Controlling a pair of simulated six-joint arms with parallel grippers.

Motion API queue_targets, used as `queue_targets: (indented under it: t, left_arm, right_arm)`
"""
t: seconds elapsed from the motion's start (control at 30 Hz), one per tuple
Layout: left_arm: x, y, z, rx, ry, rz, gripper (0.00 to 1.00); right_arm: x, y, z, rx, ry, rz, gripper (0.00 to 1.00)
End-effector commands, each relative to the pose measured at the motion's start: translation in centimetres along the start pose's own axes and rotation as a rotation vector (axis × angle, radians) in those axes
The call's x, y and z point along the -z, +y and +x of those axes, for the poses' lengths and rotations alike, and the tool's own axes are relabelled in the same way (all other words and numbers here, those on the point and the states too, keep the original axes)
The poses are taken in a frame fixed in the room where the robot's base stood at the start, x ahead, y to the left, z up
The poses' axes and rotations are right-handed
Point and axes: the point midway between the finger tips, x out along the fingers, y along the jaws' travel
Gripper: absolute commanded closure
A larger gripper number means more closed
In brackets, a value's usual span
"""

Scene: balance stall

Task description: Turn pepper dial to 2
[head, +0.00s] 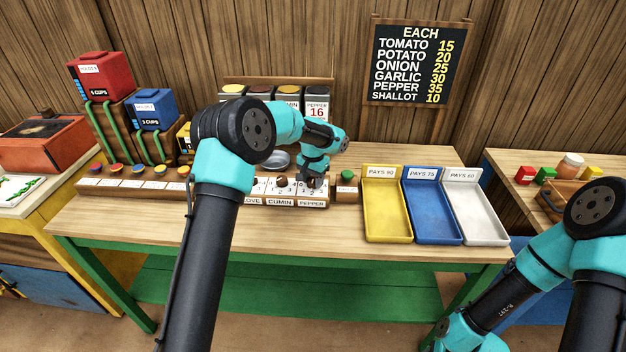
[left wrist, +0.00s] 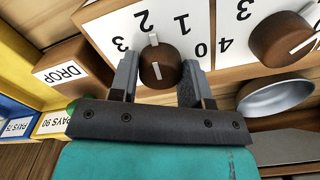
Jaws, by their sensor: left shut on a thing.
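The brown pepper dial (left wrist: 160,68) with its white pointer shows in the left wrist view, on a white plate numbered 0 to 3. The pointer aims close to the 2, slightly on the side of the 1. My left gripper (left wrist: 157,82) has its fingers on both sides of the dial and is shut on it. In the head view my left gripper (head: 311,181) is at the PEPPER plate (head: 311,203) and mostly hides the dial. My right gripper is out of view; only my right arm shows at the lower right.
The cumin dial (left wrist: 283,40) and a metal dish (left wrist: 275,97) are close to the gripper. The DROP block with a green button (head: 347,175) stands right of the pepper plate. Yellow (head: 386,236), blue (head: 434,238) and white (head: 484,238) trays lie farther right.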

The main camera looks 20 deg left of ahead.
Motion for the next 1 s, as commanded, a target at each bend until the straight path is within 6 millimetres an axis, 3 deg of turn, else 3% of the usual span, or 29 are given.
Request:
queue_targets:
  t: [0.67,0.7,0.93,1.0]
  left_arm:
    - [0.02,-0.01,-0.06,0.000,0.001,-0.101,0.80]
    - [0.02,-0.01,-0.06,0.000,0.001,-0.101,0.54]
    - [0.01,-0.01,-0.03,0.000,0.001,-0.101,0.32]
    - [0.01,0.00,-0.02,0.000,0.001,-0.101,0.31]
  right_arm:
    - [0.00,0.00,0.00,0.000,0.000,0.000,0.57]
    - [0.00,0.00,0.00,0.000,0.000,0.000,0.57]
    - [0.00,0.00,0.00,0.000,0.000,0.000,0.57]
    - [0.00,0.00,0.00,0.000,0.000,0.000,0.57]
